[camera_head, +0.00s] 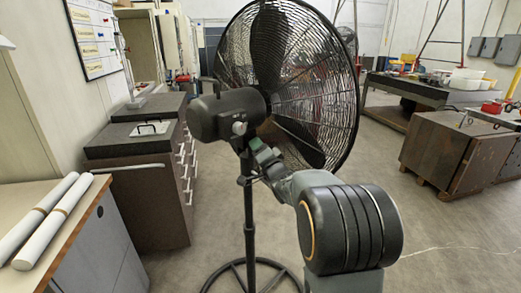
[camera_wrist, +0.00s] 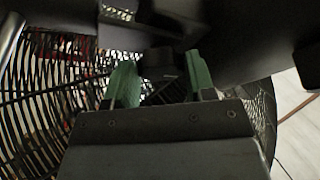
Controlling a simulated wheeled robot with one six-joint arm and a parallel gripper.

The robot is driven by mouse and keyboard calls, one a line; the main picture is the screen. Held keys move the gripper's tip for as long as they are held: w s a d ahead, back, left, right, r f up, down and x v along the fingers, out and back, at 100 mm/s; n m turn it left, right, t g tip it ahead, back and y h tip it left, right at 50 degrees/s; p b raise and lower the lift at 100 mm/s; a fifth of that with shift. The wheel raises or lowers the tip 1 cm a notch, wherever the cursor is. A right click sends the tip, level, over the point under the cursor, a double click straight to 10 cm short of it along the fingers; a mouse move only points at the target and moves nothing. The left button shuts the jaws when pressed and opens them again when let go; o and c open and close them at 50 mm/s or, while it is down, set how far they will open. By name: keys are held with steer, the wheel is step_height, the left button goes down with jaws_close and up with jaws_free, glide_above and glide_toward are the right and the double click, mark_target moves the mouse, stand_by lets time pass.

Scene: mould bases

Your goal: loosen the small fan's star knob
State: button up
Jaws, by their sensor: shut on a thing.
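The black pedestal fan (camera_head: 228,112) stands upright in the middle of the head view, with its motor housing, wire cage and pole in sight. My gripper (camera_head: 262,158) is at the fan's neck, just below and right of the motor housing. In the wrist view, the green fingers of my gripper (camera_wrist: 161,82) stand on either side of a dark part, the star knob (camera_wrist: 160,62), and are shut on it. Its star shape is too dark to make out. In the head view my gripper hides the knob. A small light grey knob (camera_head: 239,128) sits on the housing's rear side.
The cage (camera_head: 300,70) is close behind my gripper. A dark drawer cabinet (camera_head: 140,185) and a bench with white rolls (camera_head: 45,222) stand at the left. A brown crate (camera_head: 450,160) stands at the right. The floor between is mostly clear.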

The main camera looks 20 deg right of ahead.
steer(key=n+b, duration=0.1)
steer(key=b, duration=0.2)
steer(key=shift+d+f, duration=0.1)
steer(key=shift+f, duration=0.3)
steer(key=n+b, duration=0.1)
steer(key=n+t+y+b, duration=0.1)
steer(key=shift+r+n, duration=0.3)
steer(key=shift+n, duration=0.1)
steer(key=o, duration=0.9)
steer(key=shift+f, duration=0.1)
